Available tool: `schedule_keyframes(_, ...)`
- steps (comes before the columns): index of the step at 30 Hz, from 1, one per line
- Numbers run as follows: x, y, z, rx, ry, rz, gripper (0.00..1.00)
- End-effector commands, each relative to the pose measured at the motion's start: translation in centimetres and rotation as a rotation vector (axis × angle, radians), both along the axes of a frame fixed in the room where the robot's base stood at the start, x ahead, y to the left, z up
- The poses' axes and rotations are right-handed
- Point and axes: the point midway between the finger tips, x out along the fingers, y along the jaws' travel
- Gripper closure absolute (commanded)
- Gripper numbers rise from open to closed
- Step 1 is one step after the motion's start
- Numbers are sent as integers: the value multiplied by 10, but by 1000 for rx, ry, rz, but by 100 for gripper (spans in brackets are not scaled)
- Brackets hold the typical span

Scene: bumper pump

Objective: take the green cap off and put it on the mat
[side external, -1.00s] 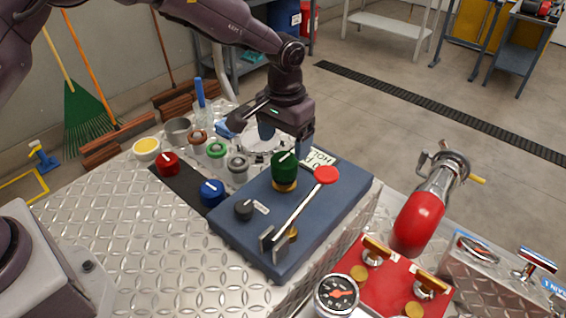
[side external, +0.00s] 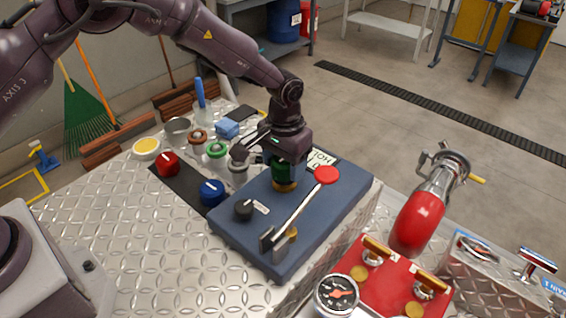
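The green cap (side external: 281,172) sits on a brass neck (side external: 285,186) on the blue-grey block (side external: 335,205). My gripper (side external: 284,173) is straight above it, pointing down, with its fingers down at the sides of the cap. The gripper hides the cap's top and much of its sides. I cannot tell whether the fingers press on the cap. A dark mat (side external: 188,187) lies left of the block, with a red cap (side external: 168,164) and a blue cap (side external: 212,192) on it.
A lever with a red round end (side external: 326,175) stands close to the right of the green cap. A black knob (side external: 243,209) is at the block's front left. Several small jars, including one with a green ring (side external: 217,150), stand behind the mat. A red cylinder (side external: 417,222) is at right.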

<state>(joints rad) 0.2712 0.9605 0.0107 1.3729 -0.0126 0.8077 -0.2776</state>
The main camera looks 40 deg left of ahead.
Motion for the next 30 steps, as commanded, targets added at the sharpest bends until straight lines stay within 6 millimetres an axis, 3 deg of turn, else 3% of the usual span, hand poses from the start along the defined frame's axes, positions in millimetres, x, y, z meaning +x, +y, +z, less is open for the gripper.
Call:
schedule_keyframes(1, 0, 0, 0, 0, 0, 0, 60)
schedule_keyframes(3, 0, 0, 1, 0, -1, 0, 73)
schedule_keyframes(7, 0, 0, 1, 1, -1, 69, 73)
schedule_keyframes(15, 0, 0, 0, 1, -1, 423, 74)
schedule_keyframes(26, 0, 1, 0, 1, 0, 475, 74)
schedule_keyframes(30, 0, 0, 0, 3, -1, 655, 74)
